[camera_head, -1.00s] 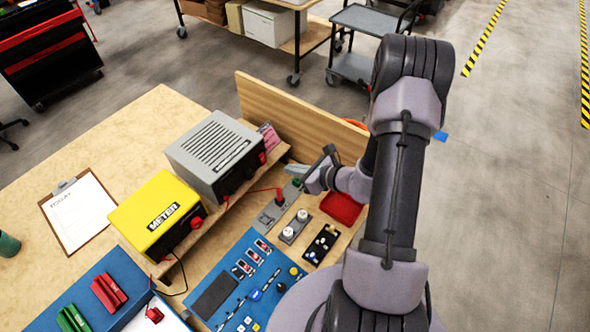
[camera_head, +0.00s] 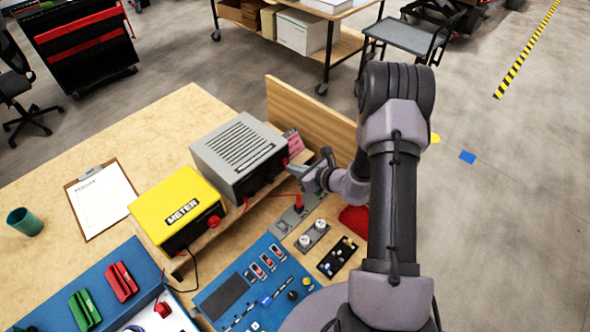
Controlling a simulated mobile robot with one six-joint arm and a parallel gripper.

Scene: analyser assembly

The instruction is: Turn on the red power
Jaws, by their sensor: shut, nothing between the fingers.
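A grey box with a slotted top (camera_head: 238,150) stands on the wooden shelf. Its dark front carries a small red switch (camera_head: 284,160) near the right end. My gripper (camera_head: 293,170) is shut and empty, with its tip close in front of that switch. I cannot tell whether it touches the switch or whether the switch is on or off. The gripper partly covers that end of the front.
A yellow meter (camera_head: 178,208) with a red knob stands left of the grey box. A wooden board (camera_head: 312,115) rises behind. Below lie a grey panel with a red plug (camera_head: 298,203), a blue panel (camera_head: 225,285) and a red tray (camera_head: 354,219).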

